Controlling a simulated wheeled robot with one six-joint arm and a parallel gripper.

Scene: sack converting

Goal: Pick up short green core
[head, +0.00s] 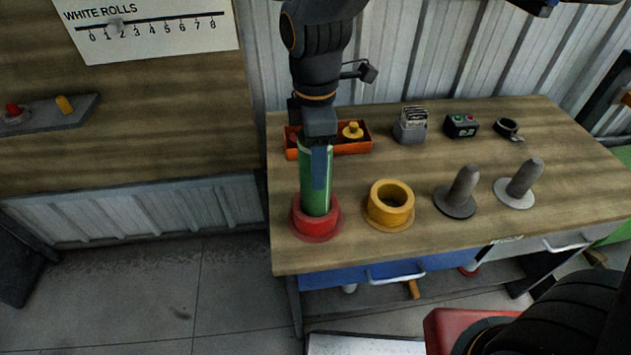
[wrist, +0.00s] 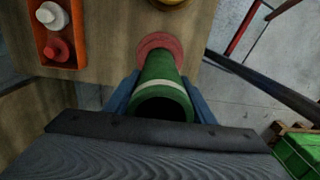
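The green core (head: 315,185) is a green tube with a pale band. It stands upright with its lower end in the red ring-shaped holder (head: 316,221) at the left front of the workbench. My gripper (head: 320,168) is over it from above. In the wrist view, the blue fingers of my gripper (wrist: 162,98) lie on either side of the core (wrist: 164,72), very close to its walls. I cannot tell whether they press on it. The core's dark open end faces the wrist camera, and the red holder (wrist: 160,43) shows beyond it.
A yellow ring holder (head: 390,204) stands just right of the red one. Two grey pegs on discs (head: 463,190) (head: 522,183) stand further right. An orange tray (head: 352,146) lies behind my gripper. A card box (head: 410,125) and a button box (head: 461,125) are at the back.

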